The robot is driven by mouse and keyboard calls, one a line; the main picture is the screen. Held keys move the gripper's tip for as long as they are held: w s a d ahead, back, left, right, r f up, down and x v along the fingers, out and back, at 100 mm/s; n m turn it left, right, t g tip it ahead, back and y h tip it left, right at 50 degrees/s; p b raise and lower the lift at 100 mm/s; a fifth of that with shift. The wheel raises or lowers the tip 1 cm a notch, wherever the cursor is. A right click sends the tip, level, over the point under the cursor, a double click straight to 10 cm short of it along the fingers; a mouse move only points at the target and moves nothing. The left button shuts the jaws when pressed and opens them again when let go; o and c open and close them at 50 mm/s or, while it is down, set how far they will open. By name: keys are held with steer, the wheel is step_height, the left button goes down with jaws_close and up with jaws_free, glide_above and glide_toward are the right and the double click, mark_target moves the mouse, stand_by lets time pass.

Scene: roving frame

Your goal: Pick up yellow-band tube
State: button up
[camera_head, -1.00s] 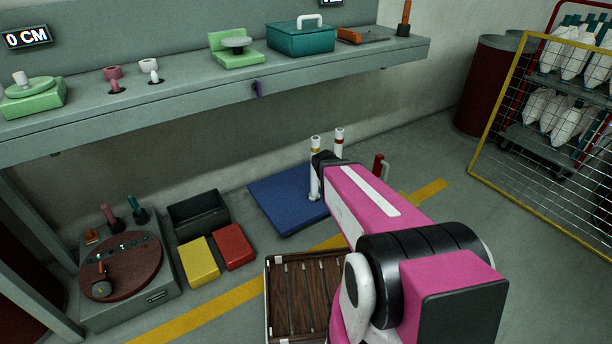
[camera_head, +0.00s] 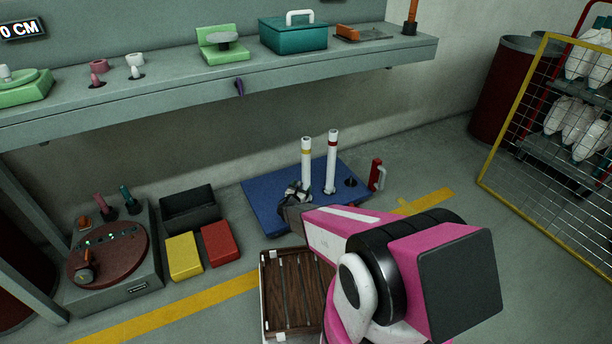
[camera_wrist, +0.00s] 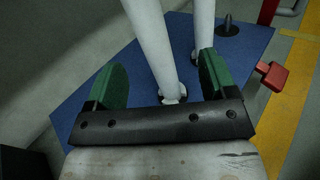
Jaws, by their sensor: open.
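My gripper (camera_head: 297,190) is low beside the lower part of the yellow-band tube. In the wrist view, my green fingers (camera_wrist: 162,66) are spread apart. The nearer white tube (camera_wrist: 150,35) appears between them, and the other white tube (camera_wrist: 203,25) appears close to the right finger. The bands are out of the wrist view; contact with the fingers cannot be told.
A dark peg (camera_head: 350,182) and a red object with a pale handle (camera_head: 377,174) are right of the tubes. A wooden crate (camera_head: 290,290), yellow block (camera_head: 184,256), red block (camera_head: 219,244) and black bin (camera_head: 189,207) are nearby. A shelf (camera_head: 180,86) overhangs behind.

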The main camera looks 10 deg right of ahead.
mark_target(305, 177)
steer(key=shift+n+t+y, duration=0.4)
steer(key=shift+n+y, duration=0.1)
steer(key=shift+n, duration=0.3)
steer(key=w, duration=0.1)
steer(key=w+f, duration=0.1)
steer(key=w, duration=0.1)
steer(key=w+d, duration=0.1)
steer(key=shift+w+f, duration=0.15)
steer(key=shift+w, duration=0.2)
steer(key=shift+r+x, duration=0.15)
steer(key=shift+x, duration=1.35)
steer(key=shift+r+x, duration=0.1)
steer(key=shift+x, duration=1.4)
steer(key=shift+s+d, duration=0.1)
steer(key=shift+d, duration=0.1)
steer(key=c, duration=1.1)
